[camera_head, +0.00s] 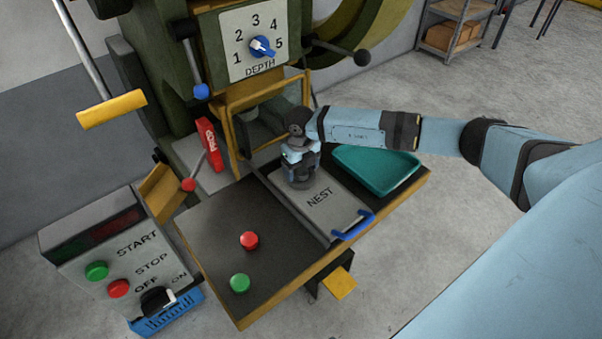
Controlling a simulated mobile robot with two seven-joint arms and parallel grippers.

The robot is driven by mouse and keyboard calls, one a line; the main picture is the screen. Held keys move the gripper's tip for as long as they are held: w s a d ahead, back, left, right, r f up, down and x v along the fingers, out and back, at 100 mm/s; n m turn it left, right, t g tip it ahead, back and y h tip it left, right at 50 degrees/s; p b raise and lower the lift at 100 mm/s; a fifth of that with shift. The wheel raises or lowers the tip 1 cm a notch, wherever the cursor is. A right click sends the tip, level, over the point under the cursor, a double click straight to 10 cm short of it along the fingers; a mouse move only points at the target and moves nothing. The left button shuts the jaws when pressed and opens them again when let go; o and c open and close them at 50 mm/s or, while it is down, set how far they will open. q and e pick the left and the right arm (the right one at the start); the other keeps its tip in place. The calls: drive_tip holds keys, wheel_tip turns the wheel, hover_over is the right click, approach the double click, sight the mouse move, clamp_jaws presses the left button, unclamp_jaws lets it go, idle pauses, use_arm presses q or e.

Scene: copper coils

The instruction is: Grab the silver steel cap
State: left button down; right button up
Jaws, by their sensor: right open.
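My right gripper (301,178) points down over the far end of the grey plate marked NEST (322,203). Its jaws are small and dark in this view, and they are open. I cannot make out a silver steel cap; the gripper and wrist hide the part of the plate beneath them. Whether anything lies between the fingers cannot be seen. My left gripper is not in view.
A teal tray (376,172) lies right of the plate. A blue handle (354,226) is at the plate's near end. Red (249,240) and green (240,283) buttons stand on the dark table. The green press (190,55) rises behind, and a control box (118,262) stands at left.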

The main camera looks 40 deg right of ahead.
drive_tip(key=shift+f, duration=0.25)
drive_tip(key=c, duration=1)
drive_tip(key=shift+c, duration=0.3)
drive_tip(key=shift+r, duration=0.2)
